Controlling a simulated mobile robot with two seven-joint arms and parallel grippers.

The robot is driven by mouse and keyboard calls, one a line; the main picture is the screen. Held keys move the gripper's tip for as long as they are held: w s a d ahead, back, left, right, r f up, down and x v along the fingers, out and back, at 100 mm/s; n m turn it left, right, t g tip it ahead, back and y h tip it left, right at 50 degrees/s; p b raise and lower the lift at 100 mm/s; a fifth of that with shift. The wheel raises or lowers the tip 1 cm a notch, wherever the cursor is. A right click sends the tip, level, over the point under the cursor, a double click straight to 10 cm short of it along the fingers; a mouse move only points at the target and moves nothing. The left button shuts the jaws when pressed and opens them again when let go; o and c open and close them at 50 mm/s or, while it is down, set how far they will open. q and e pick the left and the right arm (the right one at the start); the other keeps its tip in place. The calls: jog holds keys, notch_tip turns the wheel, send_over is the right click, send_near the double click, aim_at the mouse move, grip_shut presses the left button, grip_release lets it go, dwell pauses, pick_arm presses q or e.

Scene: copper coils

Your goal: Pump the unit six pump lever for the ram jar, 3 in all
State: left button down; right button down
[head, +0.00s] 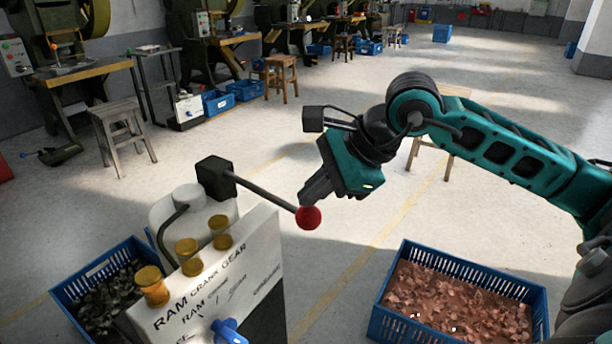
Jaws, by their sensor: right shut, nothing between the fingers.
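The pump lever (265,193) is a dark rod running from a black block (216,178) down to the right, ending in a red ball knob (308,217). It belongs to a white unit (228,284) lettered "RAM CRANK GEAR" with several yellow caps on top. A pale jar (180,212) with a dark hose stands behind the caps. My right gripper (310,203) is shut, with its fingertips at the red knob, touching it or just behind it; I cannot tell which. Nothing is between its fingers. My left gripper is out of view.
A blue crate of copper pieces (400,255) stands at the lower right. Another blue crate of dark scraps (88,268) stands left of the white unit. A wooden stool (122,130) and presses stand farther back. The floor between the unit and the copper crate is clear.

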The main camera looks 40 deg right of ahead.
jog(key=shift+s+f, duration=0.1)
dwell(0.7)
